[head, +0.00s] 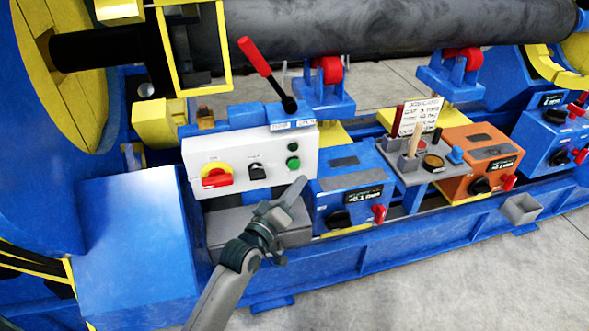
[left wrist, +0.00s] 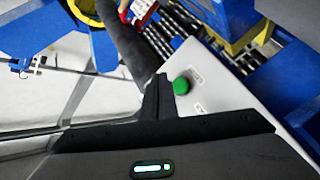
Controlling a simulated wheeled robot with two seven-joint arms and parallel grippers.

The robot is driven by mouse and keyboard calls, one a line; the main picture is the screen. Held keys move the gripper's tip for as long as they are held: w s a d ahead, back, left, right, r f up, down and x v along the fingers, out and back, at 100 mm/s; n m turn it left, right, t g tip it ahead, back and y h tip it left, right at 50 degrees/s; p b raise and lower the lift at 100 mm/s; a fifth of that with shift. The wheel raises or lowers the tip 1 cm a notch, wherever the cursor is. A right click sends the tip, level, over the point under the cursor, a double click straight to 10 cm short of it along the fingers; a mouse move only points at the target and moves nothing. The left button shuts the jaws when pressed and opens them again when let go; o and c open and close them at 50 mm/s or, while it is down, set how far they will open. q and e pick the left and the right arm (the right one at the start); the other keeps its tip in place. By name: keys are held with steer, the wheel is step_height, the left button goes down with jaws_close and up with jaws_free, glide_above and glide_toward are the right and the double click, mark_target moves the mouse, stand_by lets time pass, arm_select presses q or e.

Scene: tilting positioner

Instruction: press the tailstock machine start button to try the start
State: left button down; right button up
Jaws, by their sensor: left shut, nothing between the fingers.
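A white control box (head: 222,153) on the blue machine carries a green button (head: 293,163) near its right edge, with a dark green round part (head: 293,147) just above it. The box also has a red-and-yellow rotary switch (head: 215,175) and a black selector (head: 256,172). My left gripper (head: 299,184) is shut and empty, its tip just below the green button. In the left wrist view the green button (left wrist: 181,85) shows just right of my dark fingers (left wrist: 157,97); contact cannot be told. The labels are too small to read. My right gripper is not in view.
A red-handled lever (head: 255,57) rises above the box. A blue box with a knob (head: 345,190) stands to its right, then a grey tray (head: 410,165) and an orange box (head: 480,160). A long dark cylinder (head: 400,25) lies on rollers behind. Open floor is in front.

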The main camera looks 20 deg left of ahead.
mark_target(294, 165)
arm_select(q)
steer(key=shift+w+a, duration=0.45)
steer(key=shift+w, duration=0.2)
steer(key=shift+w+a, duration=0.4)
steer(key=shift+w, duration=0.2)
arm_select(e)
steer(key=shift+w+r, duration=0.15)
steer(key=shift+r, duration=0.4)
arm_select(q)
steer(key=shift+w+a+r, duration=0.1)
steer(key=shift+w+a, duration=0.05)
steer(key=shift+w, duration=0.1)
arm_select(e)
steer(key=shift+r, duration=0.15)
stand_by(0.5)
arm_select(q)
steer(key=shift+w+a, duration=0.35)
steer(key=shift+w, duration=0.15)
stand_by(1.0)
steer(key=shift+s+d+p, duration=0.1)
steer(key=shift+s+p, duration=0.05)
steer(key=shift+p, duration=0.15)
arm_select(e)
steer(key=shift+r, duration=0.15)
arm_select(q)
steer(key=shift+s+d+p, duration=0.4)
steer(key=shift+s+p, duration=0.1)
steer(key=shift+s, duration=0.1)
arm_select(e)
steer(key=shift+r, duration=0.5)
